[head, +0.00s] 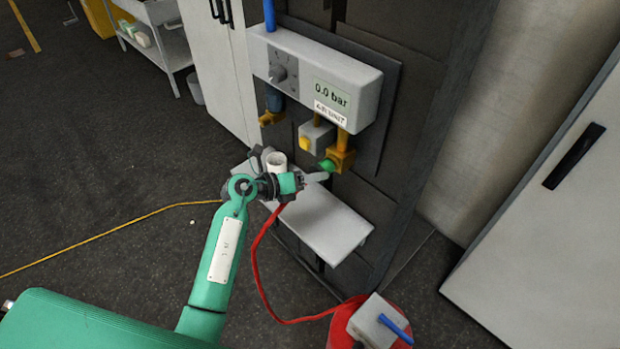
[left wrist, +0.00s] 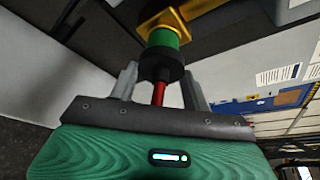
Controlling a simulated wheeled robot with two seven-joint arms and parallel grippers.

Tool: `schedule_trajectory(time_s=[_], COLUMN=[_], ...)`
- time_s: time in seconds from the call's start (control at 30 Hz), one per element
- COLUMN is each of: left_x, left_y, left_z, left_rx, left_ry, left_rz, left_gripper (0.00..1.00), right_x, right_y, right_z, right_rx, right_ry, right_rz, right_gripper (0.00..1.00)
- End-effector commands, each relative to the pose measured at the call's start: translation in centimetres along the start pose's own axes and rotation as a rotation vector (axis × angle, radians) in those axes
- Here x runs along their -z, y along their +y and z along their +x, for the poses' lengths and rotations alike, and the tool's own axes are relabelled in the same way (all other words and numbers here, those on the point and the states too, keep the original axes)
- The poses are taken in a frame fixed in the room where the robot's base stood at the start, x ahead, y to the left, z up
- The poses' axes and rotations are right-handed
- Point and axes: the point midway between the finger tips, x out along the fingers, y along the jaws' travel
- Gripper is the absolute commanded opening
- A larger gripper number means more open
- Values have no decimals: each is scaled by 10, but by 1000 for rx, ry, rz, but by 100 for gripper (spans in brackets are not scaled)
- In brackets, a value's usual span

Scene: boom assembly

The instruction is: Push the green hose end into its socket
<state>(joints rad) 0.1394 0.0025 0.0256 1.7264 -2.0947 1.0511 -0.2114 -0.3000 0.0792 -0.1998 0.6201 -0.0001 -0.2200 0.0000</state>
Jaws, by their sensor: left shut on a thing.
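The brass-yellow socket (head: 343,157) hangs below the air unit, with a green part (head: 328,165) on its near side. In the left wrist view the yellow flange (left wrist: 160,20) is at the top, with a green band (left wrist: 163,38) below it. My left gripper (head: 318,177) is just in front of the socket, shut on the hose end. The hose end's black collar (left wrist: 161,66) lies between the fingers, with red hose behind it. Collar and green band look in line and touching; I cannot tell how deep the end sits. My right gripper is not in view.
The air unit (head: 318,70) reads 0.0 bar. A grey shelf (head: 325,226) is below the socket, and a white cylinder (head: 277,162) is beside my wrist. The red hose (head: 262,280) hangs down to a red reel (head: 340,330) on the floor. A white cabinet (head: 560,220) stands at right.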

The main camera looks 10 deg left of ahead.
Motion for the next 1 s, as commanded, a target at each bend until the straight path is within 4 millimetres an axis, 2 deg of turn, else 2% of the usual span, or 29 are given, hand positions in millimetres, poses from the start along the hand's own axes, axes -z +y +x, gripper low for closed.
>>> schedule_trajectory(time_s=[0.13,0.17,0.27,0.3,0.67,0.83,1.0], left_x=[-1,-1,-1,-1,0,2,2], left_y=[0,0,0,0,2,4,4], left_z=[3,3,3,3,-3,-28,-67], left_rx=[0,0,0,0,-1,-3,-4], left_ry=[0,-1,-1,-1,0,0,0], left_rz=[1,1,0,0,1,5,5], left_gripper=[28,52,72,74,74,74,74], right_x=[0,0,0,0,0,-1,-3], right_y=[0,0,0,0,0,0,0], right_z=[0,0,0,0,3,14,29], right_rx=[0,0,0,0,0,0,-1], right_ry=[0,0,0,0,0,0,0], right_rz=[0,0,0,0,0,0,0], right_gripper=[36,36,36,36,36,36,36])
